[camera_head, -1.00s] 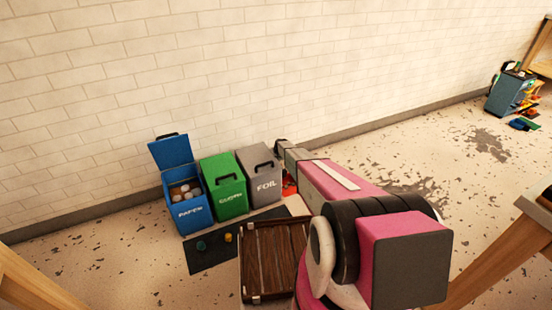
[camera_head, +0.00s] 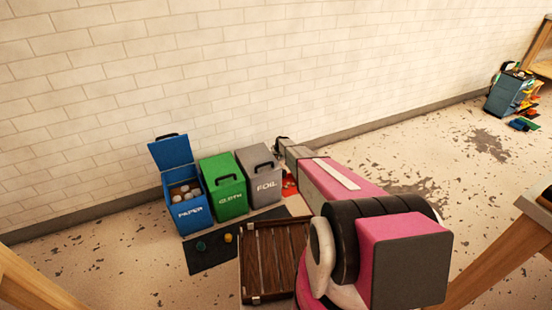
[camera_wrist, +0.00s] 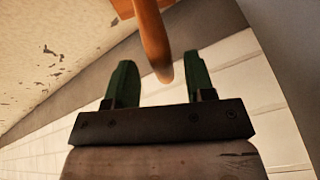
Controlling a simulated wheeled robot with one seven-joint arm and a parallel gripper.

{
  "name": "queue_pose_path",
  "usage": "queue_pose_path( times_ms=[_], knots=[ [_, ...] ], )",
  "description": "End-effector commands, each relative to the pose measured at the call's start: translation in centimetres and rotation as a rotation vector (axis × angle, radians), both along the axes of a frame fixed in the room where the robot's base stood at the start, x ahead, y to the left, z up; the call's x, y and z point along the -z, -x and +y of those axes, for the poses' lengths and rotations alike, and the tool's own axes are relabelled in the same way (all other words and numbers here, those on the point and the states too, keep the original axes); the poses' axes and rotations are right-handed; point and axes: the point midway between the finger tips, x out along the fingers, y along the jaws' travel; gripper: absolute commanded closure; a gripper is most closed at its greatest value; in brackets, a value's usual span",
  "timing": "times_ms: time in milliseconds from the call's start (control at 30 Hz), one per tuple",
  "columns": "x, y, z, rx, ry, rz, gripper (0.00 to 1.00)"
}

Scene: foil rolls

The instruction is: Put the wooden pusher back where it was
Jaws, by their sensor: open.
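In the wrist view, my gripper (camera_wrist: 158,63) is open, with its two green fingers apart. An orange-brown wooden handle (camera_wrist: 150,32), which looks like the wooden pusher, comes down from the top edge. Its rounded end shows between the two fingers in the picture. The fingers do not close on it, and I cannot tell its exact depth relative to them. In the head view, my arm reaches toward the wall beside the grey FOIL bin (camera_head: 262,180), and the gripper and handle are not clearly visible there.
A blue PAPER bin (camera_head: 187,210) with its lid up and balls inside stands left of a green CLOTH bin (camera_head: 226,190). A red item (camera_head: 290,184) lies beside the FOIL bin. A dark mat (camera_head: 208,257) and slatted wooden crate (camera_head: 270,255) lie in front.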

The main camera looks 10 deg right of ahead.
Motion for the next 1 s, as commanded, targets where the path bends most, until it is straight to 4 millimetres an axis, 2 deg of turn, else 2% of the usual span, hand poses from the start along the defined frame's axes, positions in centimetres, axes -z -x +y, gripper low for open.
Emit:
queue_pose_path(
  times_ms=[33,200,467,567,667,767,1000],
  knots=[
    [-1.1,0.8,-0.2,0.0,0.0,-0.001,0.51],
    [-4.4,2.2,-0.6,0.0,0.0,-0.002,0.51],
    [-7.6,3.7,-1.1,0.0,0.001,0.0,0.51],
    [-9.0,5.1,-1.0,-0.004,0.003,0.009,0.51],
    [-11.5,8.3,-0.8,-0.014,0.009,0.031,0.51],
    [-15.3,13.5,-0.4,-0.029,0.019,0.069,0.51],
    [-25.6,28.7,0.3,-0.065,0.06,0.189,0.51]
  ],
)
